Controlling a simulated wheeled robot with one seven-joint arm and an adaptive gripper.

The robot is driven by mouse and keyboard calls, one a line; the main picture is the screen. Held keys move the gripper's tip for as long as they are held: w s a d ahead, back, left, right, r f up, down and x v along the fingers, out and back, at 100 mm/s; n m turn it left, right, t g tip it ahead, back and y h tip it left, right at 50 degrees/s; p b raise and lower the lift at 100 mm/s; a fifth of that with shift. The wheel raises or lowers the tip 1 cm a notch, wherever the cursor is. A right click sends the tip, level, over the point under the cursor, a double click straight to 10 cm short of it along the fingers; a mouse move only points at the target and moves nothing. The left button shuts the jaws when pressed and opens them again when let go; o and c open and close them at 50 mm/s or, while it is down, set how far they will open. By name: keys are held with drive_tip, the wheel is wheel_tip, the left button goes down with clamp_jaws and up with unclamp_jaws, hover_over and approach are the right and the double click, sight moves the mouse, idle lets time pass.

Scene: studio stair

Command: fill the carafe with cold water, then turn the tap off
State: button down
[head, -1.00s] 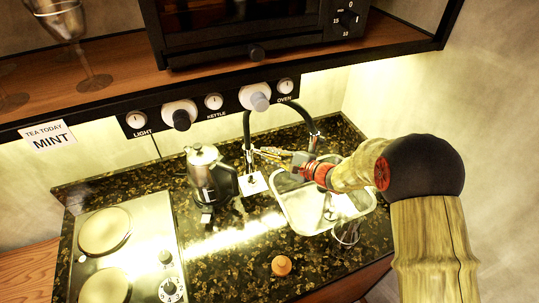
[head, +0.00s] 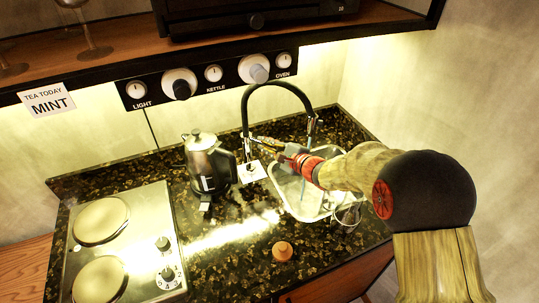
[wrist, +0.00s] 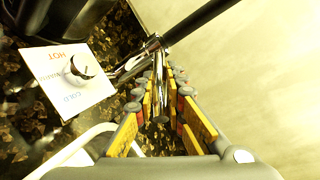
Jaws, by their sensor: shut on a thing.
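The black arched tap (head: 277,84) stands behind the sink (head: 282,190). A thin bluish stream of water (head: 305,165) shows below its spout, falling into the sink area. My gripper (head: 272,146) is at the tap's base, and in the wrist view my gripper (wrist: 160,100) is shut on the chrome tap lever (wrist: 160,75). A white plate marked HOT and COLD (wrist: 66,85) lies beside it. A clear glass vessel, likely the carafe (head: 347,214), is at the sink's front right; my arm partly hides this area. Its water level cannot be made out.
A steel kettle (head: 205,165) stands left of the tap. An orange-brown stopper (head: 282,251) sits on the front counter. The hob (head: 125,240) is at left. A shelf with an oven (head: 250,20) overhangs the back, with a knob panel (head: 213,74) below.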

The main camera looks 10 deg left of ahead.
drive_tip(key=shift+s+a+f+m+t+h+b, duration=0.1)
drive_tip(key=shift+s+a+m+t+h+b, duration=0.3)
drive_tip(key=shift+b, duration=1.1)
drive_tip(key=shift+d+m, duration=0.15)
drive_tip(key=shift+m, duration=0.15)
drive_tip(key=c, duration=1.8)
unclamp_jaws()
drive_tip(key=shift+s+d, duration=0.1)
drive_tip(key=shift+s, duration=0.05)
drive_tip(key=v, duration=1.1)
drive_tip(key=shift+s+d+r, duration=0.15)
drive_tip(key=shift+s+r, duration=0.1)
drive_tip(key=shift+s, duration=0.1)
